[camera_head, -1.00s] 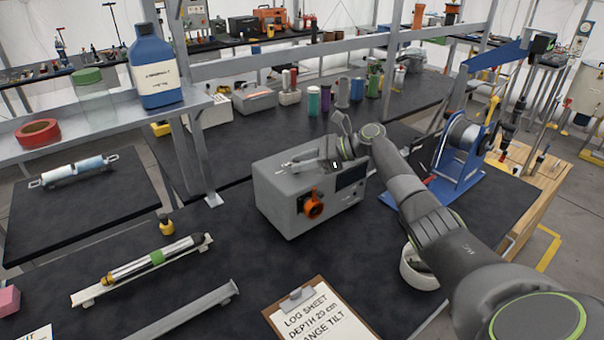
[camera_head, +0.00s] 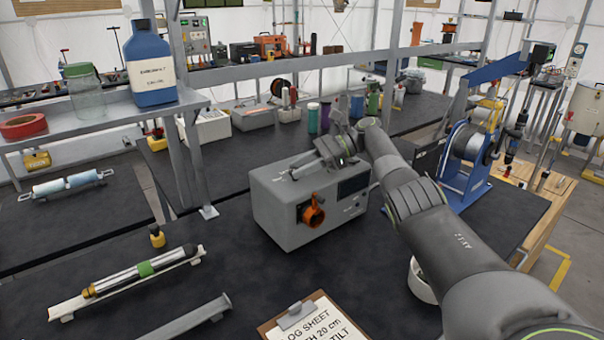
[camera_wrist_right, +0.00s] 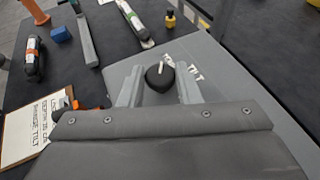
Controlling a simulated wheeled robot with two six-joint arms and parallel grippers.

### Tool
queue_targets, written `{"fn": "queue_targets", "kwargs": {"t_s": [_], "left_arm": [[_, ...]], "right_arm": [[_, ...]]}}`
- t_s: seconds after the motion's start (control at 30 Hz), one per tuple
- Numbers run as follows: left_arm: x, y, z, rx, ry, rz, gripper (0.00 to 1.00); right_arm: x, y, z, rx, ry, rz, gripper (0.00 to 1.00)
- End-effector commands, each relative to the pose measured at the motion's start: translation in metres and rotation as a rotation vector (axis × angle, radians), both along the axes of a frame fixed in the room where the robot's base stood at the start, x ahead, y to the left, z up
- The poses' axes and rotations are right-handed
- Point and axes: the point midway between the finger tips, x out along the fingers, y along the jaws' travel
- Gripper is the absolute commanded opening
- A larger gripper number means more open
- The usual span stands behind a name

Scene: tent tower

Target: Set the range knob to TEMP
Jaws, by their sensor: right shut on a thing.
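The grey box (camera_head: 285,222) stands on the dark bench, with an orange handle (camera_head: 311,211) on its front. My right gripper (camera_head: 292,173) is low over the box's top. In the right wrist view, the range knob (camera_wrist_right: 158,79) is black and round with a white pointer mark, and it sits between the two fingers, which are shut on it. The pointer is toward the top of that picture. A TILT label (camera_wrist_right: 196,73) lies to the knob's right; another label (camera_wrist_right: 168,57) just above it is too small to read. My left gripper is not in view.
A clipboard log sheet (camera_head: 318,325) lies at the front, its visible words including TILT. A cylindrical probe (camera_head: 140,272) on a rail lies to the left. A blue winch (camera_head: 466,160) stands to the right.

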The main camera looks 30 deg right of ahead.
Motion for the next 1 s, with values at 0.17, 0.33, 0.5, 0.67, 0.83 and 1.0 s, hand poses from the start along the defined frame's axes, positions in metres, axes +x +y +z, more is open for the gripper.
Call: {"fn": "queue_targets", "kwargs": {"t_s": [0.17, 0.33, 0.5, 0.67, 0.83, 1.0], "left_arm": [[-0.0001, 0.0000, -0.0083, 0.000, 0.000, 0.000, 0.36], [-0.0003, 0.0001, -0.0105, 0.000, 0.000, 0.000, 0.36], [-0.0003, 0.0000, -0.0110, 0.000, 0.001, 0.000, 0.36], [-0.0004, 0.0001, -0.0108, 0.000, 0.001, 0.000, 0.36], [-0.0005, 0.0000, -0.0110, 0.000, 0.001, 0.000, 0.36], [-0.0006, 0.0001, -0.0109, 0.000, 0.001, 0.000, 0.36]], "right_arm": [[-0.0003, 0.0003, -0.0048, -0.001, 0.008, 0.021, 0.08], [-0.0004, 0.0003, -0.0046, -0.002, 0.009, 0.032, 0.08], [-0.0005, 0.0003, -0.0045, -0.003, 0.010, 0.036, 0.08], [-0.0006, 0.0003, -0.0046, -0.003, 0.010, 0.036, 0.08], [-0.0007, 0.0004, -0.0048, -0.002, 0.011, 0.036, 0.33], [-0.0003, 0.0002, -0.0034, -0.001, 0.007, 0.035, 0.51]]}}
